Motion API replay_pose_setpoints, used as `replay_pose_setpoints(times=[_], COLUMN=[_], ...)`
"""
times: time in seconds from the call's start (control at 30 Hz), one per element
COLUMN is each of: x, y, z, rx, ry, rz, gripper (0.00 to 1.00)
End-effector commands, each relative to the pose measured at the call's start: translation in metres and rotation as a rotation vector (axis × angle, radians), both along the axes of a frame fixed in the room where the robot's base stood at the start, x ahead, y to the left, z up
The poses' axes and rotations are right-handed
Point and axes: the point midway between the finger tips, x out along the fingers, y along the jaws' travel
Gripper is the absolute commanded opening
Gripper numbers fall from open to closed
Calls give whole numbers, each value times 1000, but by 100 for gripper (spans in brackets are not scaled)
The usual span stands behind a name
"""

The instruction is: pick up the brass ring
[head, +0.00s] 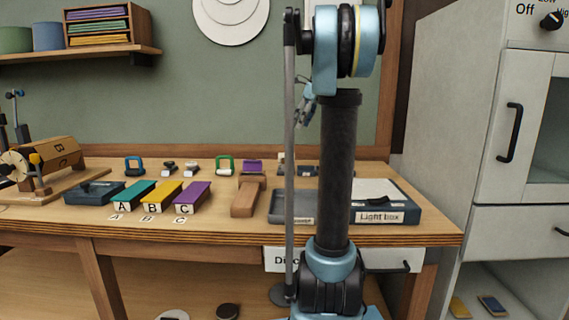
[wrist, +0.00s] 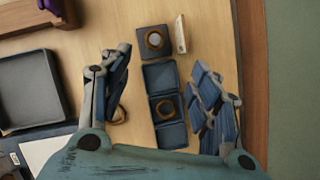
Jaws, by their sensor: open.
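My gripper (wrist: 161,58) is open and empty in the wrist view, its fingers spread above a row of small dark square trays (wrist: 158,76). One brass-coloured ring (wrist: 154,39) lies on the top square, and another (wrist: 166,107) lies in a lower square between the fingers. A third ring-like edge (wrist: 122,113) shows beside the left finger, partly hidden by it. I cannot tell which of these is the ring named. In the head view my arm covers much of this area and the rings cannot be made out.
A small upright label card (wrist: 181,34) stands beside the top square. A grey tray (wrist: 30,88) lies to the left. In the head view, the light box (head: 388,217) is at the bench's right, with labelled A, B, C blocks (head: 162,196) further left.

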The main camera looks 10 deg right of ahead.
Motion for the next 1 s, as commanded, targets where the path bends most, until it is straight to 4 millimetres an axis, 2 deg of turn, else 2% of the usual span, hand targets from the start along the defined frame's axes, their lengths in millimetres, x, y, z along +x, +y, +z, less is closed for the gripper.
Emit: replay_pose_setpoints(times=[0.5, 0.87, 1.0], x=[19, 23, 23], y=[33, 42, 48], z=[-83, -108, -126], rx=[1, 0, 0], ry=[-1, 0, 0], rz=[6, 5, 5], gripper=[56, 56, 56])
